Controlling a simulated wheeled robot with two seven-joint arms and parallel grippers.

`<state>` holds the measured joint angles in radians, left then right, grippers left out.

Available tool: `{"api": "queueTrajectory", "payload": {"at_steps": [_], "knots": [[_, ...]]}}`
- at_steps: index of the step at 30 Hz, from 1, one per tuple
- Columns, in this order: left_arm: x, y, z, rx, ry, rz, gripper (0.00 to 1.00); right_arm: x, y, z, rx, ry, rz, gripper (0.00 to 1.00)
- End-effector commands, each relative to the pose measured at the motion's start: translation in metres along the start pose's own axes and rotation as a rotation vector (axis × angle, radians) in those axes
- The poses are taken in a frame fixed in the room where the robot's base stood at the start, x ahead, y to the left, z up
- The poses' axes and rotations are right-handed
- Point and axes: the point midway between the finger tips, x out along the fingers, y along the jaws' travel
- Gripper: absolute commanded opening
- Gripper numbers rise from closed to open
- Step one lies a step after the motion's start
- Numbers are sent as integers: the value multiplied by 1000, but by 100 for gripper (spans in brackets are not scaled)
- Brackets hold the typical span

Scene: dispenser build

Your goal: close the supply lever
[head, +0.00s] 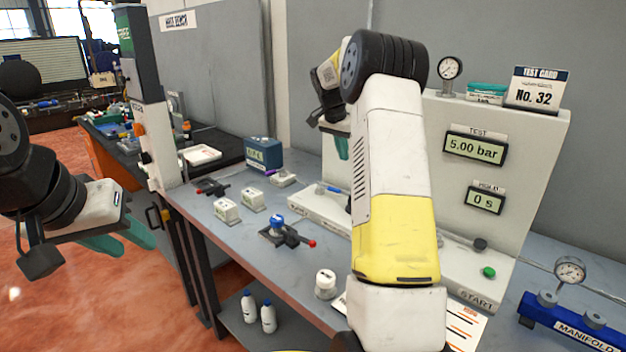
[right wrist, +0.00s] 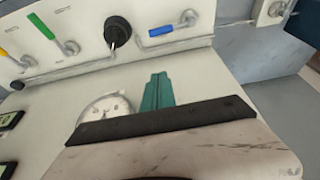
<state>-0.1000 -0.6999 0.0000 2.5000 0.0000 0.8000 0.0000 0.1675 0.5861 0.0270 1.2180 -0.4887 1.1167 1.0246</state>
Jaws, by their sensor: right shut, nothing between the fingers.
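Several levers sit on the test bench's lower ledge. The right wrist view shows a blue-handled lever (right wrist: 163,31) lying along the ledge, and a green lever (right wrist: 45,28) and a yellow lever (right wrist: 6,56) at a slant. The blue handle also shows in the head view (head: 333,189). No label is readable that tells which one is the supply lever. My right gripper (head: 342,147), with teal fingers, is shut and empty above the ledge, in front of the panel. Its fingers (right wrist: 157,92) appear apart from the blue lever. My left gripper (head: 122,240) is open and empty, left of the table.
A black knob (right wrist: 117,31) stands between the green and blue levers. A round gauge (right wrist: 105,107) is on the panel beside my right fingers. My right arm hides much of the panel.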

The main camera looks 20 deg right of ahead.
Motion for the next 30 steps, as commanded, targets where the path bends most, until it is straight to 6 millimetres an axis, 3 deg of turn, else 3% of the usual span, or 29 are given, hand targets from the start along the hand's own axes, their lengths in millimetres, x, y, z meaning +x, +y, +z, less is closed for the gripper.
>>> {"api": "queueTrajectory", "payload": {"at_steps": [10,14,28,30], "knots": [[0,0,0,0,0,0,36,2,0,0,1,0,1,0],[0,0,0,0,0,0,36,11,0,0,0,-1,3,0],[0,0,0,0,0,0,36,104,0,1,1,-2,2,0],[0,0,0,0,0,0,36,98,-1,13,-3,-1,-1,0]]}}
